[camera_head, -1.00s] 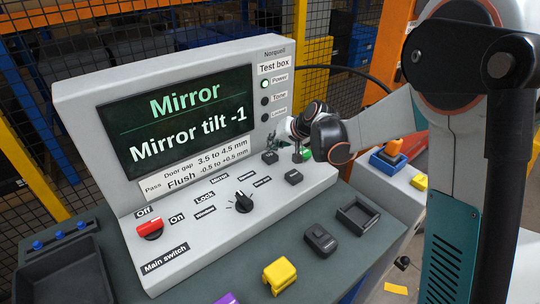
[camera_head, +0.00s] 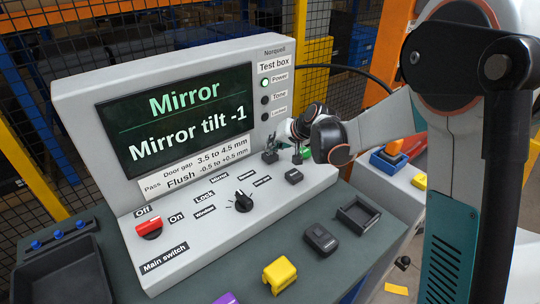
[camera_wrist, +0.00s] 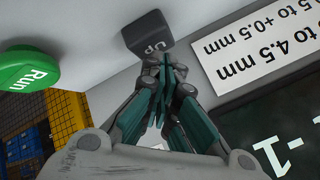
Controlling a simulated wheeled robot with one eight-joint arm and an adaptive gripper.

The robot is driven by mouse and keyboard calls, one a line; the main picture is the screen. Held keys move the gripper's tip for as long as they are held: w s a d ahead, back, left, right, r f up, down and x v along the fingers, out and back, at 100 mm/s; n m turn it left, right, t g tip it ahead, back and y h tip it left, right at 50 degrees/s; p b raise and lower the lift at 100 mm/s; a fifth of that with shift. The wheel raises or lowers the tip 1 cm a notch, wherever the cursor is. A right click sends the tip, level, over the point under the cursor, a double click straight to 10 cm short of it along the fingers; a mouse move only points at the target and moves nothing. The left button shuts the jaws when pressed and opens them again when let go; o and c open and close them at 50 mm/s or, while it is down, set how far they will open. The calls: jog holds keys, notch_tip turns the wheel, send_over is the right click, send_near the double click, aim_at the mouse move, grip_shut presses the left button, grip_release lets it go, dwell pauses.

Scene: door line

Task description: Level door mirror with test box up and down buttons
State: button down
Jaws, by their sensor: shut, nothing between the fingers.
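The test box (camera_head: 100,110) stands on the table, its screen (camera_head: 178,118) reading "Mirror" and "Mirror tilt -1". My gripper (camera_head: 271,148) is shut and empty over the right end of its control panel. In the wrist view the dark "UP" button (camera_wrist: 147,36) lies at the closed fingertips (camera_wrist: 163,72); whether they touch it I cannot tell. In the head view the gripper partly covers that button. A second dark button (camera_head: 294,176), its label unreadable, sits nearer the front. The rotary knob (camera_head: 244,201) and red main switch (camera_head: 149,228) are left of it.
The green "Run" button (camera_wrist: 27,66) is close to my gripper. A dark tray (camera_head: 358,214), a dark grey part (camera_head: 320,240) and a yellow block (camera_head: 280,274) lie on the table in front. A mesh fence (camera_head: 60,60) stands behind the box.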

jog(key=shift+f+b, duration=0.35)
jog(key=shift+f, duration=0.2)
dwell(0.6)
jog(key=shift+r, duration=0.15)
jog(key=shift+r+p, duration=0.6)
jog(key=shift+r, duration=0.25)
jog(key=shift+r+p, duration=1.7)
jog(key=shift+r, duration=0.8)
notch_tip(320, 180, up, 8)
jog(key=p, duration=0.5)
jog(key=shift+r, duration=0.1)
